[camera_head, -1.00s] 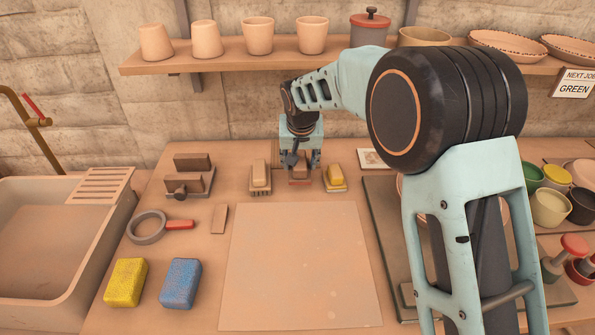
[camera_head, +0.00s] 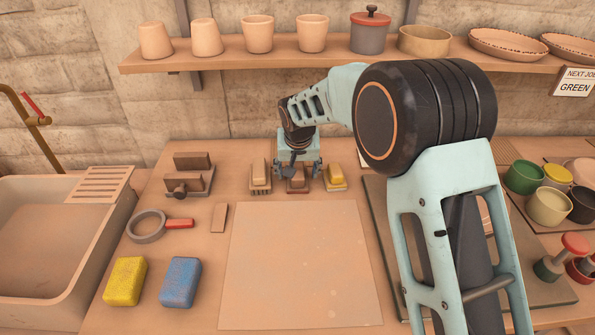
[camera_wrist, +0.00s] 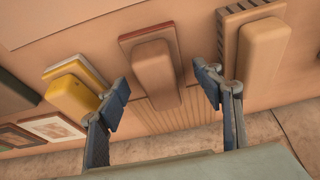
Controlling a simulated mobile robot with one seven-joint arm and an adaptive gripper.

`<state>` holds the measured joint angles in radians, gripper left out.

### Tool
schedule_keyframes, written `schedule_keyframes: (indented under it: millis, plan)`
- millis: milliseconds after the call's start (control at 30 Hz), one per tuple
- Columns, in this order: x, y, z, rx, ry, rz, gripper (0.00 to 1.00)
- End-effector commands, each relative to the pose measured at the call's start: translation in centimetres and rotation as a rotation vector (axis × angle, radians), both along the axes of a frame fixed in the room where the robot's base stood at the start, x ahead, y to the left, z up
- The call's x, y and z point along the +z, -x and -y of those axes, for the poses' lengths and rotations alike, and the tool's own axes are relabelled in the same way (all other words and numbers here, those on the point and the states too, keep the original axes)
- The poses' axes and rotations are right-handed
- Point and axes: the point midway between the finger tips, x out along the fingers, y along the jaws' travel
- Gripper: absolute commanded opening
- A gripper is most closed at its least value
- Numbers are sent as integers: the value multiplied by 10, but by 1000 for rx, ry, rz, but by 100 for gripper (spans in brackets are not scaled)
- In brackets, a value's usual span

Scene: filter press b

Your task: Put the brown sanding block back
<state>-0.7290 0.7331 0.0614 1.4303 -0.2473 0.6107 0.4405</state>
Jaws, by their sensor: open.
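The brown sanding block (camera_wrist: 154,68) has a tan grip on a reddish-brown base. It sits in the middle of a row of three tools at the back of the table, also seen in the head view (camera_head: 297,185), partly hidden by my gripper. My gripper (camera_wrist: 163,92) is open, with its fingertips apart on either side of the block's grip. In the wrist view there is a gap between each finger and the block. My gripper also shows in the head view (camera_head: 298,168), over the back row.
A pale board (camera_head: 300,265) lies in front, clear. A wooden shelf (camera_head: 225,57) with pots runs behind. Yellow (camera_head: 125,281) and blue (camera_head: 181,282) sponges lie front left.

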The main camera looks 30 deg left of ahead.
Motion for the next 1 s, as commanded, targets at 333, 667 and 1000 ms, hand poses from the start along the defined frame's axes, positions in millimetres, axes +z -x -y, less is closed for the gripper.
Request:
schedule_keyframes:
  millis: [333,667,1000]
  plan:
    - [17,4,2,0,-3,3,60]
    - [79,26,14,0,-3,3,60]
    - [113,40,22,0,-1,0,60]
